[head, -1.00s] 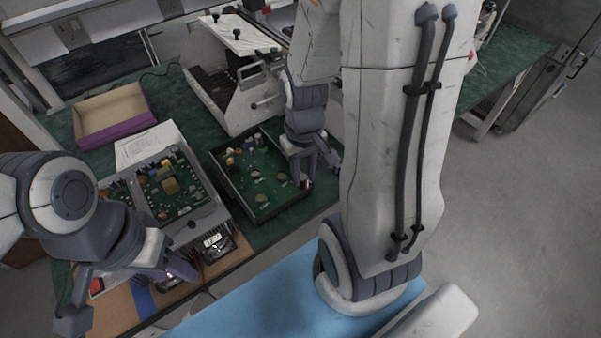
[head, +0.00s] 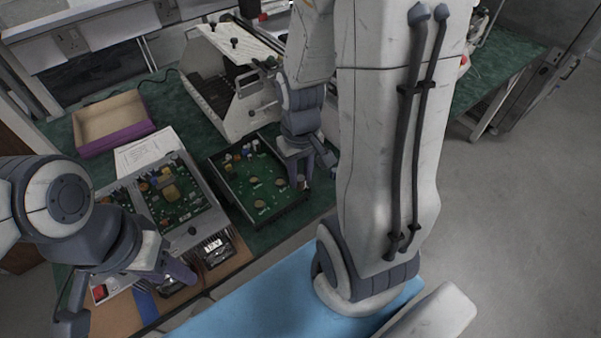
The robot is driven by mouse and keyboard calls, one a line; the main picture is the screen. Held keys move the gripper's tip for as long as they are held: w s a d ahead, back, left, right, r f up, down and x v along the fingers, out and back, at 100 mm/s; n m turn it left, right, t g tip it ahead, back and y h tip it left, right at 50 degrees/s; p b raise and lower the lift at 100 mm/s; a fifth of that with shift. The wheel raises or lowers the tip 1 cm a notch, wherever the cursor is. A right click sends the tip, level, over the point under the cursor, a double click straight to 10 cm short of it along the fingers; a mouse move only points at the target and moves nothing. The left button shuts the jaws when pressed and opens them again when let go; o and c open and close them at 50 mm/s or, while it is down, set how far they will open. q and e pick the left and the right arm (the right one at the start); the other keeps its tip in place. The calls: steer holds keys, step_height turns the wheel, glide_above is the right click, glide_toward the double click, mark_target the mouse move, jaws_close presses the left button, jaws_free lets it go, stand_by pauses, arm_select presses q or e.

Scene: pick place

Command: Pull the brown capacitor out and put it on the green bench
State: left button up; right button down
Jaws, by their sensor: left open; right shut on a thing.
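A green circuit board in a dark tray (head: 232,200) lies on the green bench (head: 185,110). Several tan round parts (head: 259,204) lie flat on the board. My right gripper (head: 303,182) is over the board's right edge, pointing down. It is shut on a small dark brownish part, which I take to be the brown capacitor (head: 305,185); the fingers hide most of it. I cannot tell whether it is clear of the board. My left gripper (head: 125,296) is open and empty at the lower left, over the bench's front edge.
Left of the tray stands an open device with a green board (head: 170,195) and a 12 V unit (head: 213,249). A purple-sided cardboard box (head: 112,120) and a white paper (head: 147,150) lie behind. A white-framed machine (head: 235,85) stands at the back. Some bench beside the box is bare.

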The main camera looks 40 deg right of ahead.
steer(key=shift+r+p, duration=0.85)
steer(key=shift+r, duration=0.1)
